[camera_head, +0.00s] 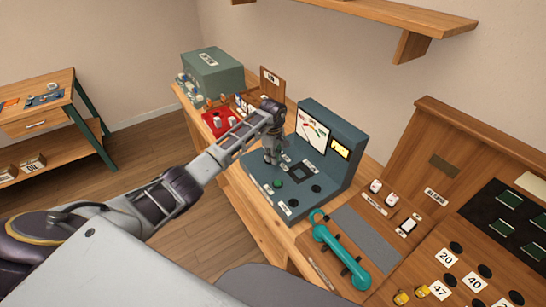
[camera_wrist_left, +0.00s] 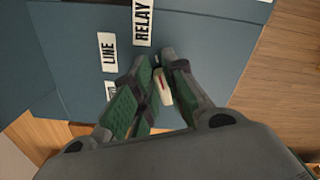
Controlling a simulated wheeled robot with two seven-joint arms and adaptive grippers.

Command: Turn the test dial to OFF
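The teal test console (camera_head: 335,150) stands on the wooden bench, with a white meter face (camera_head: 312,131) and a lit yellow window (camera_head: 340,148) on its upright panel. My left gripper (camera_head: 271,157) points down at the left part of its sloped deck. In the left wrist view, my gripper's green-padded fingers (camera_wrist_left: 160,78) close in on both sides of a cream knob with a red line (camera_wrist_left: 163,88), which appears to be the test dial. LINE (camera_wrist_left: 108,52) and RELAY (camera_wrist_left: 143,22) labels show beside it. No OFF label is readable. My right gripper is not in view.
A teal handset (camera_head: 340,250) lies in front of the console. A wooden panel with numbered tags (camera_head: 446,257) is at the right. A red tray (camera_head: 218,121) and a green box (camera_head: 212,70) stand behind my left arm. A shelf (camera_head: 400,15) hangs above.

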